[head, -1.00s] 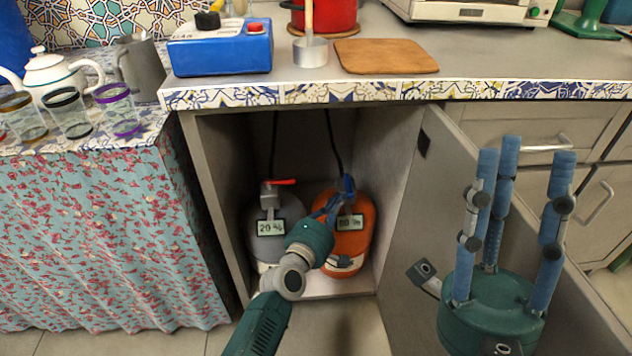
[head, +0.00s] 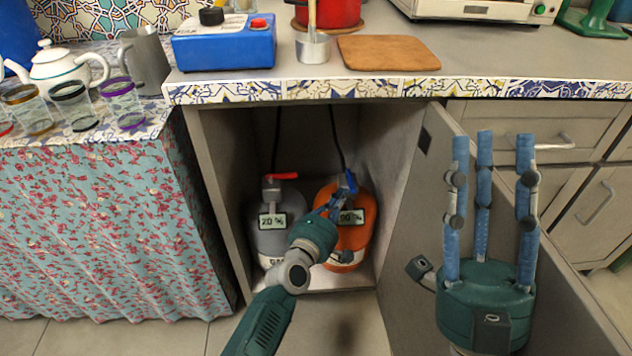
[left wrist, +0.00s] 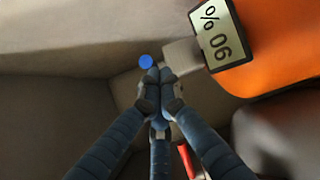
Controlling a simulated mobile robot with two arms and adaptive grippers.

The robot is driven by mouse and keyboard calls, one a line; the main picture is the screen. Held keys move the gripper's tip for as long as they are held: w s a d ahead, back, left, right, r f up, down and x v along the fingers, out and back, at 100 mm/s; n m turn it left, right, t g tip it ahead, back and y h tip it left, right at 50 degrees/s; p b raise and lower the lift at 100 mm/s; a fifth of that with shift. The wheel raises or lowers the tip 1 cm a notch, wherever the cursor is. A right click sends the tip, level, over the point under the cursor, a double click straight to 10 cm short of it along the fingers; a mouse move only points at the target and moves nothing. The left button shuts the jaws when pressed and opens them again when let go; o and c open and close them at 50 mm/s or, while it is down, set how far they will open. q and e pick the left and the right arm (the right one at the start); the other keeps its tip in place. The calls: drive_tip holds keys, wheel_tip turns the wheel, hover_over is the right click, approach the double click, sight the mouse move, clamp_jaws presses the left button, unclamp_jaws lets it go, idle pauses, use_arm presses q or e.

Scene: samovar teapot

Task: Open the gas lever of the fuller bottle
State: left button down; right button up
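The orange bottle (head: 345,255) stands in the open cabinet and its label reads 90 %; it also shows in the left wrist view (left wrist: 285,45). Its blue lever (head: 350,182) is on top, partly hidden; in the left wrist view its round blue end (left wrist: 146,61) shows just beyond my fingertips. The grey bottle (head: 270,243) to its left has a red lever (head: 284,176) and a 20 % label. My left gripper (head: 334,203) has its fingertips together (left wrist: 158,76) beside the blue lever; contact is unclear. My right gripper (head: 491,142) is open, empty, fingers upward, outside the cabinet.
The cabinet door (head: 410,250) stands open at the right, near my right gripper. The cabinet's left wall (head: 215,180) bounds the bottles. Above is the counter with a blue box (head: 224,48), a wooden board (head: 388,53) and a red pot (head: 335,12).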

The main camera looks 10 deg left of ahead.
use_arm(q)
drive_tip(key=shift+s+d, duration=0.25)
drive_tip(key=shift+d, duration=0.55)
drive_tip(key=shift+s+a, duration=0.1)
drive_tip(key=shift+s, duration=0.15)
drive_tip(key=a+v, duration=0.1)
drive_tip(key=v, duration=1)
drive_tip(key=shift+a, duration=0.35)
